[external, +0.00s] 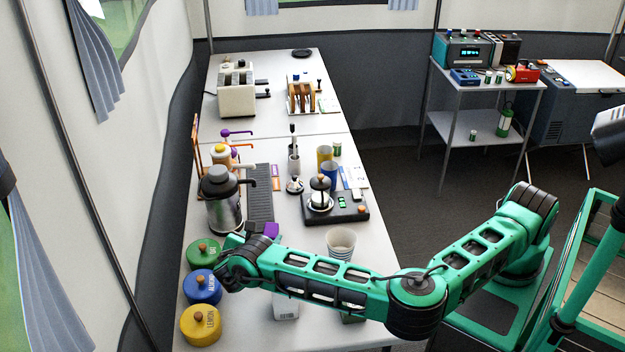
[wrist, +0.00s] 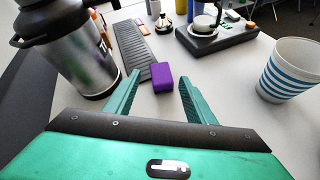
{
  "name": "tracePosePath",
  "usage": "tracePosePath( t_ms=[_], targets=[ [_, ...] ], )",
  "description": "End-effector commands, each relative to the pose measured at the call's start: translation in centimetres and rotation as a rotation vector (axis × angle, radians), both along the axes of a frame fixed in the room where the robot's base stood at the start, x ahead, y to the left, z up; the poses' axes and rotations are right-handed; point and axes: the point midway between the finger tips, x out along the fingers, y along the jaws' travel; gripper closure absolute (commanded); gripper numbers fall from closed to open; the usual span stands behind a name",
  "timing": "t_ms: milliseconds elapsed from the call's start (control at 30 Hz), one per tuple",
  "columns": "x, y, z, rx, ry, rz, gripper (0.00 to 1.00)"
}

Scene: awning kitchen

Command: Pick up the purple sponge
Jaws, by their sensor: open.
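The purple sponge (wrist: 162,77) is a small block lying on the white table, seen in the wrist view just beyond and between my fingertips. It also shows in the external view (external: 271,230), partly hidden behind my gripper. My gripper (wrist: 160,88) is open, with one green finger on each side of the gap and nothing held. In the external view my gripper (external: 252,238) is low over the table, by the sponge.
A steel airpot (wrist: 75,55) stands close on the left, and a dark drip tray (wrist: 133,45) lies behind the sponge. A striped cup (wrist: 290,70) stands to the right, and a scale (wrist: 222,36) is behind. Green, blue and yellow canisters (external: 202,288) line the left edge.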

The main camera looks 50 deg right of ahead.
Motion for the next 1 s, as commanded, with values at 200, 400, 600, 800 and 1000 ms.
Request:
tracePosePath(
  t_ms=[200,400,600,800,1000],
  targets=[
    [0.7,-1.5,-1.9,-0.003,0.001,-0.003,0.50],
    [1.8,-3.6,-3.0,-0.002,0.000,-0.002,0.50],
    [2.0,-4.1,-3.3,0.000,0.001,0.000,0.50],
    [2.0,-4.0,-3.3,0.000,0.001,0.000,0.65],
    [2.0,-4.0,-3.3,0.000,0.001,0.000,0.87]
  ],
)
